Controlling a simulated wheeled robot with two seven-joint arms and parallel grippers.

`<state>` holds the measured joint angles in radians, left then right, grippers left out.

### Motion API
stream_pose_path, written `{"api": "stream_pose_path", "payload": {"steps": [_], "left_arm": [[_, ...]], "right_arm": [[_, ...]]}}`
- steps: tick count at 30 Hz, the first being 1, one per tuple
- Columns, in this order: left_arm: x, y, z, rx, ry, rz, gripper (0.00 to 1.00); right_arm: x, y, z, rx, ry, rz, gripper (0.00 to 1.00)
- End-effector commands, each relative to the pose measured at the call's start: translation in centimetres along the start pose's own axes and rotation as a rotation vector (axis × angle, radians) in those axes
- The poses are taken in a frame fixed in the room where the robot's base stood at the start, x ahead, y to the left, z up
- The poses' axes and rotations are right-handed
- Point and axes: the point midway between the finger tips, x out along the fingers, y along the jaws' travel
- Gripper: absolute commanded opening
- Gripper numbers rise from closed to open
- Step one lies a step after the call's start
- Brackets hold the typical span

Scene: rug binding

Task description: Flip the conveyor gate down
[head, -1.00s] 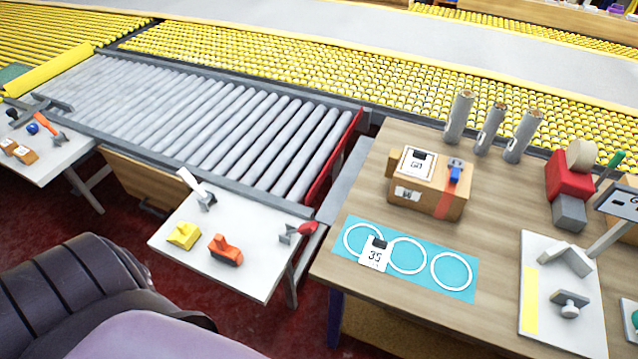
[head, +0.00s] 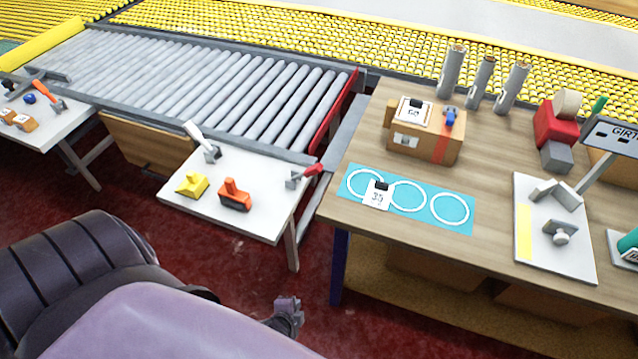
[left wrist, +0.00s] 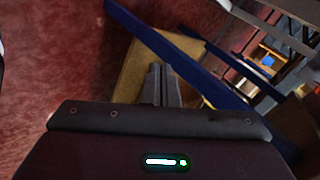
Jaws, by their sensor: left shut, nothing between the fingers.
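The grey roller conveyor (head: 215,85) ends at the right in a raised red plate (head: 338,108), which looks like the gate. A lever with a red handle (head: 312,171) sits on the white side table (head: 235,225), near its right edge. A second lever with a white handle (head: 198,137) stands at that table's back. My left gripper (head: 290,306) is shut and empty, low over the red floor and apart from the levers and the plate. Its closed fingers also show in the left wrist view (left wrist: 160,82). My right gripper is not in view.
A yellow piece (head: 192,185) and an orange piece (head: 235,195) lie on the side table. The wooden workbench (head: 350,207) at the right carries a carton (head: 425,145) and several tools. Its blue leg (head: 340,262) stands close to my left gripper.

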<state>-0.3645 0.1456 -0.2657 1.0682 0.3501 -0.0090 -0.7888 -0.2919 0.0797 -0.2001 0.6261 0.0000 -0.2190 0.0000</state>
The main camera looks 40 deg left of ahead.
Motion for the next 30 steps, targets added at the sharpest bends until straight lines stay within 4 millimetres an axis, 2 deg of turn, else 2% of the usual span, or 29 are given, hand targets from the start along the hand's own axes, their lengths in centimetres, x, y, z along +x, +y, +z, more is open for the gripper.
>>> {"api": "stream_pose_path", "payload": {"steps": [2, 5, 9, 12, 15, 18, 22, 30], "left_arm": [[0.5, -3.5, -1.7, 0.124, 0.032, -0.12, 0.0], [-0.3, -8.7, -4.1, 0.313, 0.041, -0.3, 0.0], [-3.2, -15.7, -7.1, 0.565, -0.016, -0.555, 0.0], [-5.9, -19.8, -8.6, 0.707, -0.095, -0.707, 0.0], [-8.5, -22.8, -9.4, 0.813, -0.186, -0.821, 0.0], [-10.7, -24.9, -10.0, 0.885, -0.268, -0.898, 0.0], [-12.6, -26.5, -10.2, 0.939, -0.343, -0.95, 0.0], [-13.3, -27.1, -10.2, 0.96, -0.372, -0.967, 0.0]], "right_arm": [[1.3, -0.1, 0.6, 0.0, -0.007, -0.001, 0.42], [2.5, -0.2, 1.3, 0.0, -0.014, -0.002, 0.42], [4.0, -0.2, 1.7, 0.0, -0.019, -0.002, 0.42], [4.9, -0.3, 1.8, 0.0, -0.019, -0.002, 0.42], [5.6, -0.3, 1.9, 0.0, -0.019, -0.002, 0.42], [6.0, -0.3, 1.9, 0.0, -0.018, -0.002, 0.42], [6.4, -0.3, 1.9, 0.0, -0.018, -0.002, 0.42], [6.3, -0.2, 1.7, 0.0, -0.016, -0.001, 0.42]]}}
